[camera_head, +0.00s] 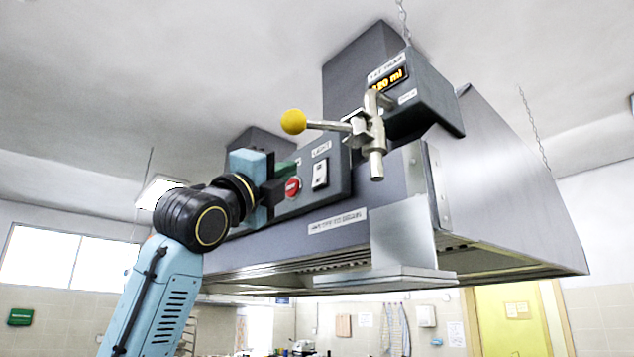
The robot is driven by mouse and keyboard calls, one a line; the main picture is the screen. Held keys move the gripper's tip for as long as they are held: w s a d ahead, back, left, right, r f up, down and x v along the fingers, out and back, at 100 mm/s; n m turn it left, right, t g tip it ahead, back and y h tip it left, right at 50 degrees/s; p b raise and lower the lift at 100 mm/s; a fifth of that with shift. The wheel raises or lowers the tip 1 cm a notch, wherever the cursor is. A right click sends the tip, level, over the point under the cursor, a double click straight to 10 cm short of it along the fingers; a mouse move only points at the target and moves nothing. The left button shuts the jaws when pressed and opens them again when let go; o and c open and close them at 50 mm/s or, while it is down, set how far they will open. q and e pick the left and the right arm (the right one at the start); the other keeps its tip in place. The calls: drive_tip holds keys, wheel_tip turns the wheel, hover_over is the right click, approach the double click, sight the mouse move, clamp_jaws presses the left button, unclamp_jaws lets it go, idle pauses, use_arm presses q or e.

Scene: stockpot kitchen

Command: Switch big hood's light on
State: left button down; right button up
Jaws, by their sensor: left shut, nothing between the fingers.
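The big hood (500,170) is a large grey metal canopy hanging from the ceiling on chains. Its front control box (338,185) carries a white rocker switch (320,174) under a label reading "LIGHT". A round red button (293,187) sits to the left of the switch. I cannot tell which way the rocker is set. My left gripper (279,186) is shut and empty, close to the left part of the control box, left of the red button and the switch. It partly hides a green part there. I cannot tell whether it touches the box. My right gripper is out of view.
A valve with a yellow-knobbed lever (293,122) sticks out above and right of the switch. A box with an orange lit display (387,80) sits above it. A metal spout or tray (400,240) juts out below right. Open air lies below the hood's front edge.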

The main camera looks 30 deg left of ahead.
sight(317, 173)
use_arm(q)
drive_tip(key=shift+w+d+f, duration=0.1)
drive_tip(key=shift+w+d, duration=0.2)
drive_tip(key=shift+w, duration=0.45)
drive_tip(key=shift+w+d+f, duration=0.1)
drive_tip(key=shift+w+d, duration=0.2)
drive_tip(key=shift+w, duration=0.4)
drive_tip(key=shift+w, duration=0.1)
idle(0.9)
drive_tip(key=shift+w+d, duration=0.15)
drive_tip(key=shift+w, duration=0.1)
drive_tip(key=shift+w+d+f, duration=0.1)
drive_tip(key=shift+w+d, duration=0.05)
drive_tip(key=shift+w, duration=0.2)
idle(0.8)
drive_tip(key=shift+s, duration=0.2)
drive_tip(key=shift+s+a, duration=0.35)
drive_tip(key=shift+s, duration=0.25)
drive_tip(key=s, duration=0.1)
drive_tip(key=s+a, duration=0.1)
drive_tip(key=s, duration=0.1)
drive_tip(key=s+a, duration=0.1)
drive_tip(key=shift+s+r, duration=0.3)
drive_tip(key=shift+r, duration=0.1)
